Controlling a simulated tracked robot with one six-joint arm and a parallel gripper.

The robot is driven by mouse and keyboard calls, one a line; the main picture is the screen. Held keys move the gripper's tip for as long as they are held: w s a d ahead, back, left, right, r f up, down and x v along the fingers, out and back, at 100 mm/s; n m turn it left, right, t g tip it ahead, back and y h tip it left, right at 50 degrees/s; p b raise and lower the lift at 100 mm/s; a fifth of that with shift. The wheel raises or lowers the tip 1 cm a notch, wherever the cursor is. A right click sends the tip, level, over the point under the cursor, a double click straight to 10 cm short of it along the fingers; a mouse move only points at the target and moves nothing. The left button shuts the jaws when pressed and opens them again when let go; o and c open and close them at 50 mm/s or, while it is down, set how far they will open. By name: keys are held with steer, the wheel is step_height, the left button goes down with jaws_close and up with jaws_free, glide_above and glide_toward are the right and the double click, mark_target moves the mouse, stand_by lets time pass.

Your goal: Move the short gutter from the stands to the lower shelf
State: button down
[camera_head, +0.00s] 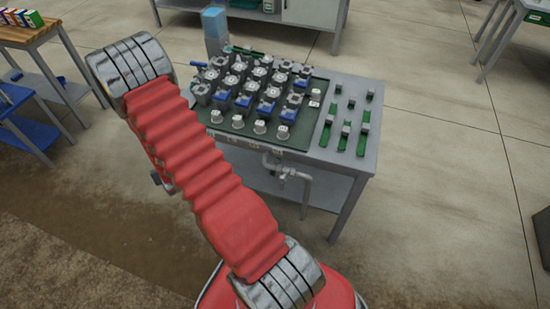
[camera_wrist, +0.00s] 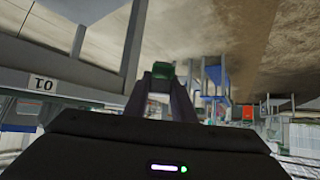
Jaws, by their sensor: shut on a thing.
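My gripper (camera_wrist: 165,88) shows in the wrist view, its two dark fingers reaching away from the camera. It is shut on a small dark green piece (camera_wrist: 162,70) at the fingertips, seen nearly end-on. This may be the short gutter, but its full length and shape cannot be told. In the head view my gripper is out of sight; my red arm crosses the left and middle. The bench in the head view has a lower shelf (camera_head: 310,188), partly hidden by the arm.
The grey bench (camera_head: 345,165) carries many valve-like fittings (camera_head: 250,85) and several green strips (camera_head: 345,128) with grey blocks. In the wrist view, a grey frame with a label plate (camera_wrist: 41,82) stands close at left. The floor (camera_head: 440,170) right of the bench is clear.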

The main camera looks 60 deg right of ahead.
steer(key=s+d+f+m+g+h, duration=0.1)
steer(key=s+d+f+m+g, duration=0.1)
steer(key=d+f, duration=0.7)
steer(key=s+d+f+m+g+h, duration=0.2)
steer(key=s+d+f+m, duration=0.3)
steer(key=d, duration=1.1)
steer(key=s+d+f+m+g+h, duration=0.2)
steer(key=s+d+f, duration=0.4)
steer(key=d+f, duration=0.7)
steer(key=shift+s+d+f+m+g, duration=0.15)
steer(key=shift+s+f+m+g, duration=0.2)
steer(key=shift+m+g, duration=0.4)
steer(key=shift+f, duration=3.05)
steer(key=shift+f, duration=1.85)
